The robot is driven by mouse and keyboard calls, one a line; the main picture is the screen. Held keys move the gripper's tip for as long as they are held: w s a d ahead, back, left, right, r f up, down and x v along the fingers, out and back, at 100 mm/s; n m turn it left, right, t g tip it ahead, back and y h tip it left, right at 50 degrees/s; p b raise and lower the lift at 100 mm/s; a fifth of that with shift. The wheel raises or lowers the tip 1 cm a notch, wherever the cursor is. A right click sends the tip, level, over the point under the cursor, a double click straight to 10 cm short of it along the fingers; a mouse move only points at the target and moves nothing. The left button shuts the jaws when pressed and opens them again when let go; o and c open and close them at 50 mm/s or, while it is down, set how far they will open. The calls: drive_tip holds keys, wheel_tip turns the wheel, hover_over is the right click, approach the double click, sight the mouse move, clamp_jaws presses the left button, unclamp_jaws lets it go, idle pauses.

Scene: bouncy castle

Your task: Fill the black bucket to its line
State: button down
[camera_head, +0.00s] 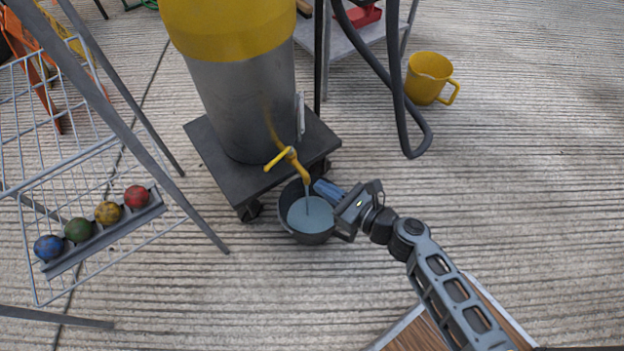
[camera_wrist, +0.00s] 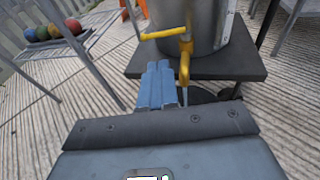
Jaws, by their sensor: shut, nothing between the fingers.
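The black bucket (camera_head: 312,238) stands on the floor under the yellow tap (camera_head: 293,160) of a large drum. Greyish-blue liquid (camera_head: 308,216) fills part of it, and a thin stream runs down from the spout into it. I cannot make out the fill line. The tap has a yellow lever (camera_head: 273,163), also seen in the wrist view (camera_wrist: 161,34). My gripper (camera_head: 322,187) is shut and empty, its blue fingers over the bucket's right rim, just right of the spout. In the wrist view the fingers (camera_wrist: 157,75) are together beside the tap, apart from the lever; the bucket is mostly hidden.
The metal drum (camera_head: 240,105) stands on a dark wheeled platform (camera_head: 215,160). A wire rack with several coloured balls (camera_head: 108,212) is at left. A yellow jug (camera_head: 428,78) and a dark hose (camera_head: 402,110) are at upper right. Floor to the right is clear.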

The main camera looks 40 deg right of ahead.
sight(274, 162)
drive_tip(key=b+x, duration=0.3)
drive_tip(key=x, duration=0.9)
drive_tip(key=shift+w+f, duration=0.15)
drive_tip(key=shift+w, duration=0.05)
drive_tip(key=shift+w+a, duration=0.1)
drive_tip(key=shift+w, duration=0.1)
drive_tip(key=shift+w+a, duration=0.6)
drive_tip(key=shift+w, duration=0.05)
